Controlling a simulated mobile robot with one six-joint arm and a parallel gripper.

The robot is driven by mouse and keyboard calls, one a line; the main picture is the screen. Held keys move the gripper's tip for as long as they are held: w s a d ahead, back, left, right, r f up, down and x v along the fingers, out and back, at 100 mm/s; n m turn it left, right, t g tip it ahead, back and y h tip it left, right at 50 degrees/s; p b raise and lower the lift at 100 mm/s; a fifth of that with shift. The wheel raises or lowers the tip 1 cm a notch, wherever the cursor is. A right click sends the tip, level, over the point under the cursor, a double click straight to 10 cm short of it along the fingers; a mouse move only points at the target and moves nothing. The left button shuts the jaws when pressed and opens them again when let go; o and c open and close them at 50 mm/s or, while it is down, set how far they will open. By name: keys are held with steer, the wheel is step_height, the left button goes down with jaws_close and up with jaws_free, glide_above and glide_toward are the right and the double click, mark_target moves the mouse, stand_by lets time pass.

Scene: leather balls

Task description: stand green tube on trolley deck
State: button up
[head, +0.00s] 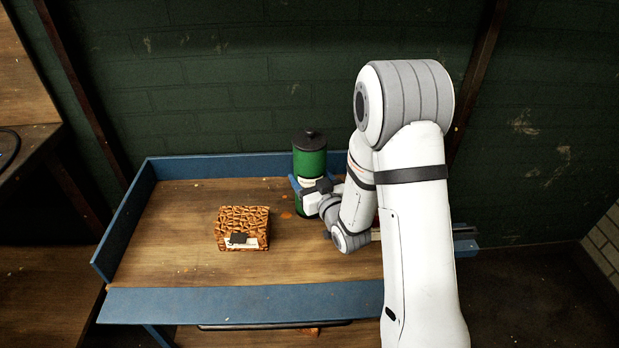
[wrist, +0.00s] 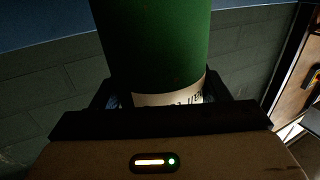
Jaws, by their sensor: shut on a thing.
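The green tube (head: 310,160) with a black lid and a pale label stands upright at the back of the trolley deck (head: 180,215). My gripper (head: 305,190) is shut on the tube's lower middle from the right. In the wrist view the green tube (wrist: 155,45) fills the top centre, with its label between the dark fingers of my gripper (wrist: 165,98). The tube's lower end is partly hidden by the gripper in the head view. I cannot tell whether its base touches the deck.
A brown patterned box (head: 243,225) with a small label lies on the deck left of the tube. Blue raised edges (head: 240,302) border the deck. The deck's left part is clear. A dark green brick wall (head: 220,90) rises behind the trolley.

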steer(key=o, duration=0.8)
steer(key=shift+f, duration=0.15)
steer(key=o, duration=0.5)
